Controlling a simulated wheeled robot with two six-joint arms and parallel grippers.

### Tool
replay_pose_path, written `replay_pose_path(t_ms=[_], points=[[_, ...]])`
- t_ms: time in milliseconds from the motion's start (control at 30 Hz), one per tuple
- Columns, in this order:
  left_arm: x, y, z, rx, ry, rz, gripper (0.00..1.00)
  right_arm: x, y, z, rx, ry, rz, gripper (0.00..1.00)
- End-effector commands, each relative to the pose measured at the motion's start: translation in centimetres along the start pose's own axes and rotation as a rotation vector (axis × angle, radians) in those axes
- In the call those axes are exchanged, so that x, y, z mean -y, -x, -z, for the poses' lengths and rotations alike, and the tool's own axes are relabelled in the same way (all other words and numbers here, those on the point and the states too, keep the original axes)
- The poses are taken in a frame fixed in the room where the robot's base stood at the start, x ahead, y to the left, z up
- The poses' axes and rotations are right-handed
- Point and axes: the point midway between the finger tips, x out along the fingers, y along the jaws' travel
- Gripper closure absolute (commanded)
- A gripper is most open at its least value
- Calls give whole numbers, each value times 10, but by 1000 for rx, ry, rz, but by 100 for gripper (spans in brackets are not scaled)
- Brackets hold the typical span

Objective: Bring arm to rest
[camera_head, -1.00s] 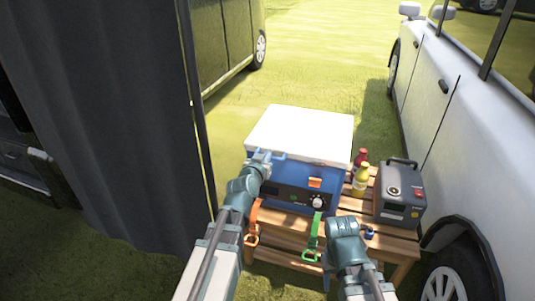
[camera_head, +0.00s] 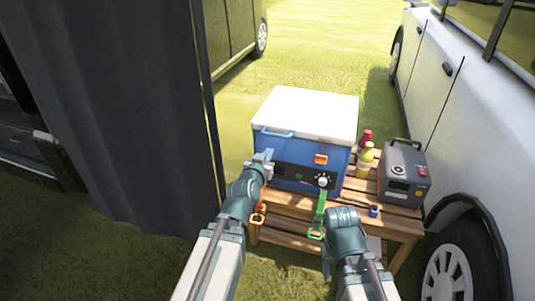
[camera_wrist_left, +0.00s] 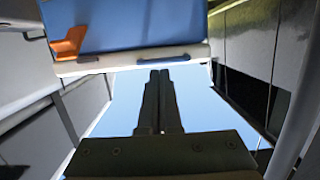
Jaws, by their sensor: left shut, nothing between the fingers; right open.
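My left gripper (camera_head: 265,156) is shut and empty, at the front left of the blue cooler box, a little below its side handle. In the left wrist view its two dark fingers (camera_wrist_left: 160,82) lie together with nothing between them. The blue cooler box (camera_head: 298,143) stands on the wooden table with its white lid (camera_head: 305,112) down. Its orange latch (camera_head: 321,159) is on the front; an orange latch (camera_wrist_left: 70,45) on a blue face also shows in the left wrist view. My right gripper (camera_head: 327,266) is open, low at the table's front, its fingers partly hidden.
The slatted wooden table (camera_head: 397,221) also holds red (camera_head: 365,138) and yellow (camera_head: 364,162) bottles and a grey power unit (camera_head: 404,172). A white vehicle (camera_head: 460,130) is right, a dark curtain (camera_head: 110,120) left.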

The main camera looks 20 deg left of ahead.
Motion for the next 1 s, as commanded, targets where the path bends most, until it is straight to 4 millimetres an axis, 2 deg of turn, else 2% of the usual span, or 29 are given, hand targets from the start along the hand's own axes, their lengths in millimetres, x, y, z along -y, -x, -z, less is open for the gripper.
replay_pose_path(t_ms=[167,233,333,433,500,600,700,800,1000], points=[[-1,0,0,3,-1,-3,100,0,0,0,0,0,0,50],[-9,0,-6,30,-4,-20,100,0,0,0,0,0,0,50],[-37,2,-30,139,-21,-86,100,0,0,0,0,0,0,50],[-80,15,-72,336,-56,-178,100,0,0,0,0,0,0,50],[-106,33,-106,500,-90,-231,100,0,0,0,0,0,0,50],[-132,66,-148,730,-144,-270,100,0,0,0,0,0,0,50],[-143,101,-178,926,-197,-272,100,0,0,0,0,0,0,50],[-147,132,-197,1082,-245,-252,100,0,0,0,0,0,0,50],[-144,187,-215,1332,-330,-175,100,0,0,0,0,0,0,50]])
